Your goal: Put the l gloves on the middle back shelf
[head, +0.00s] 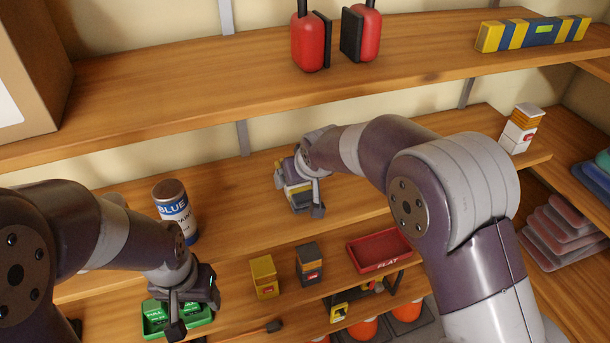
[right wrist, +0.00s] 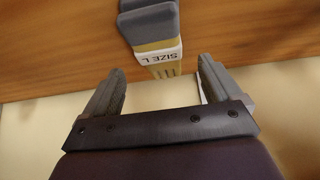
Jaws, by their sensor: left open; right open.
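The L gloves, a grey and tan bundle with a white "SIZE L" label, show in the right wrist view (right wrist: 156,45). In the head view the gloves (head: 297,194) are partly hidden by my right gripper and appear to rest on the middle back shelf (head: 240,200). My right gripper (head: 299,193) is open. In the right wrist view its fingers stand apart on either side of the gloves' near end, with gaps visible. My left gripper (head: 193,312) is open and empty, in front of a green tray (head: 155,318) lower down.
A blue-labelled paint can (head: 176,212) stands left on the middle shelf, a small white and orange box (head: 520,130) at its right. Yellow (head: 264,277) and dark (head: 309,264) boxes and a red "FLAT" tray (head: 378,250) sit below. The upper shelf (head: 190,85) overhangs.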

